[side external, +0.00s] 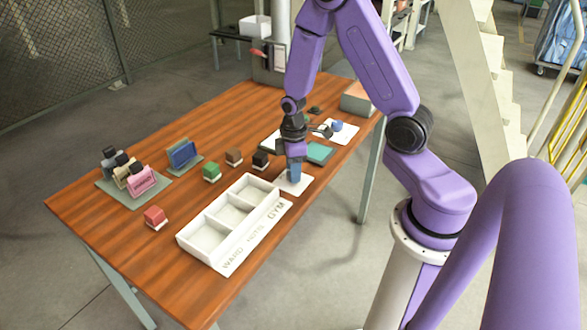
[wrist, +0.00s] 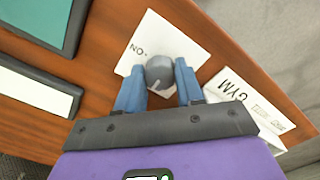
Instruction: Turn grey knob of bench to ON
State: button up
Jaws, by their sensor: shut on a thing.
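The grey knob (wrist: 160,69) sits on a white plate (wrist: 190,50) with "ON" printed on it, in the wrist view. The printed "ON" lies to the upper left of the knob. A pale mark shows on the knob's lower part, pointing away from the print. My gripper (wrist: 160,75) has its blue fingers on both sides of the knob, shut on it. In the side external view my gripper (side external: 294,177) points down at the white plate (side external: 304,184) on the bench (side external: 150,265), and its fingers hide the knob.
A white three-compartment tray (side external: 187,243) with lettering lies beside the plate. A teal panel (side external: 320,152) and a blue item (side external: 337,126) lie behind my gripper.

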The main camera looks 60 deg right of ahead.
jog(key=shift+m, duration=0.3)
jog(key=m, duration=0.3)
jog(key=shift+m, duration=0.4)
jog(key=m, duration=0.4)
jog(key=shift+a, duration=0.1)
jog(key=m, duration=0.5)
jog(key=shift+a+m, duration=0.1)
jog(key=shift+m, duration=2.1)
jog(key=o, duration=1.1)
jog(key=shift+c, duration=0.2)
